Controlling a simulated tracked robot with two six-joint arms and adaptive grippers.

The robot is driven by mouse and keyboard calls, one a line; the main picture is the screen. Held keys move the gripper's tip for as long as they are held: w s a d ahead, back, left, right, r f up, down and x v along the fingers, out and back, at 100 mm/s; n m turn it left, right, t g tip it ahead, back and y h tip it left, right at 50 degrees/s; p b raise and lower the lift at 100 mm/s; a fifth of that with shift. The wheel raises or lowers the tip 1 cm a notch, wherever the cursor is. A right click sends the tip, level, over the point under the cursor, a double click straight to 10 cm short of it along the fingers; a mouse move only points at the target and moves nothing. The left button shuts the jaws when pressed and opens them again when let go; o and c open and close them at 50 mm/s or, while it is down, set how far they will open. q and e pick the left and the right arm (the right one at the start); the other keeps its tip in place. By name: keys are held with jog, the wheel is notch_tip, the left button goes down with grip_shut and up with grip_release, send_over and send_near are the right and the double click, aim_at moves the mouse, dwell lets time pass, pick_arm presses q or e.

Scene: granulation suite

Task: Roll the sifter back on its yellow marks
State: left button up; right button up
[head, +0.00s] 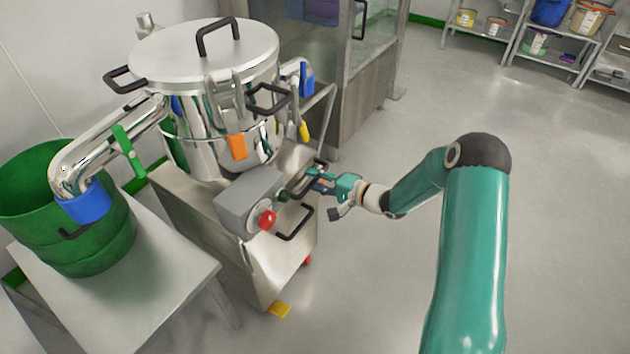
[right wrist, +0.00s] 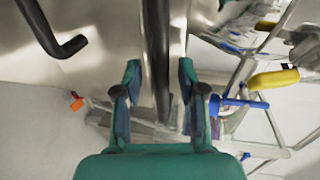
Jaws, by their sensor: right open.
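The sifter (head: 210,100) is a shiny steel drum with a flat lid, standing on a steel wheeled cart (head: 270,265) with a grey control box (head: 248,200) and a red button. A yellow mark (head: 279,310) shows on the floor by the cart's near lower corner; other marks are not clearly seen. My right gripper (head: 318,181) is at the cart's right side, by a black handle (head: 304,180). In the right wrist view my right gripper (right wrist: 158,85) is open, with the black handle bar (right wrist: 158,50) between its fingers. My left gripper is out of view.
A green bin (head: 75,225) stands on a steel table (head: 170,262) at the left, close to the cart. A glass-fronted cabinet (head: 365,95) stands behind the sifter. Shelves (head: 545,50) are at the far right. The floor (head: 400,270) right of the cart is clear.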

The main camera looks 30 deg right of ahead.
jog(key=shift+w+a, duration=0.1)
jog(key=shift+w, duration=0.15)
grip_shut()
jog(key=shift+f, duration=0.1)
dwell(0.3)
